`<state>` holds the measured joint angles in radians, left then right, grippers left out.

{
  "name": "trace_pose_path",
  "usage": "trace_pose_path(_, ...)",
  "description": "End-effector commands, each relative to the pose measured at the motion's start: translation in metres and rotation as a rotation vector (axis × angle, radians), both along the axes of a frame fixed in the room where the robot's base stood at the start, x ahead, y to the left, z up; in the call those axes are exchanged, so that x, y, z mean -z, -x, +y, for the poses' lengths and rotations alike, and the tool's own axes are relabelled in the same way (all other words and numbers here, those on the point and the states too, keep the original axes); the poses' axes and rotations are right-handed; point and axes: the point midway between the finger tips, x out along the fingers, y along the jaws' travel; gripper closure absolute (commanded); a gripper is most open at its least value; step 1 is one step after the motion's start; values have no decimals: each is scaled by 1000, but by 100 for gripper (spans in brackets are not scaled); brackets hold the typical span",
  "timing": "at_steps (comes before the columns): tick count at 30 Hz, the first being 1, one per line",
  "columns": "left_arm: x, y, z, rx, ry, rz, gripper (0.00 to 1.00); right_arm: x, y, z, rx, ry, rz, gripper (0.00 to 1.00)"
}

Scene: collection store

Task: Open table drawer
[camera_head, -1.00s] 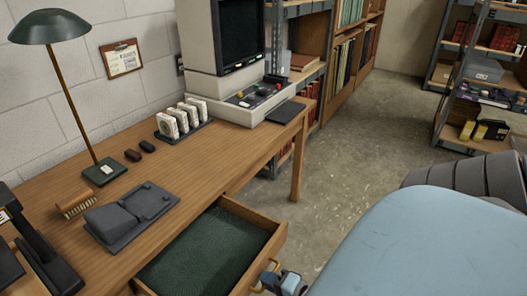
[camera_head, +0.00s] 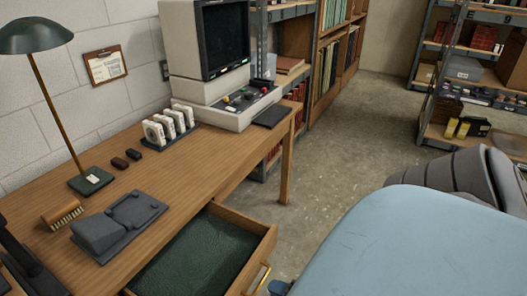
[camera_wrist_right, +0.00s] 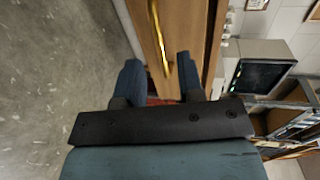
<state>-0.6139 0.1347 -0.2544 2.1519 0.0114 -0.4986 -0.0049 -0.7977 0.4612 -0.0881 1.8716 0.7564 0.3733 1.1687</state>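The wooden table (camera_head: 190,165) has its drawer (camera_head: 262,238) pulled out at the front, showing a dark green lining. A brass handle (camera_head: 262,276) is on the drawer front. My right gripper (camera_head: 279,288) shows only partly at the bottom edge of the head view, just beside the handle. In the right wrist view its two blue-grey fingers (camera_wrist_right: 158,65) are spread apart. The handle (camera_wrist_right: 157,35) there lies between and ahead of the fingers, with no grip on it.
On the table are a lamp (camera_head: 90,180), a brush (camera_head: 62,213), a dark grey device (camera_head: 120,222), a rack of white items (camera_head: 168,127) and a monitor unit (camera_head: 215,60). Shelves (camera_head: 345,60) stand behind. The floor (camera_head: 345,165) right of the table is clear.

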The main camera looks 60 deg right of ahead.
Motion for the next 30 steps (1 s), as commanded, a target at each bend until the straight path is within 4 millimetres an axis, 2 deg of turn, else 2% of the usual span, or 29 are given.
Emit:
trace_pose_path(1, 0, 0, 0, 0, -2, 3, 57, -4, 14, -1, -2, 2, 4, 65)
trace_pose_path(6, 2, 1, 1, -1, -8, 11, 57, -11, 49, -4, -1, 2, 4, 65)
trace_pose_path(12, 0, 1, 2, -3, -8, 10, 57, -16, 73, -6, 0, 0, 1, 65)
trace_pose_path(17, -1, 1, 2, -4, -6, 11, 57, -17, 79, -6, 0, 0, -1, 65)
trace_pose_path(30, -1, 1, 2, -4, -5, 12, 57, -17, 79, -6, 0, 1, -1, 65)
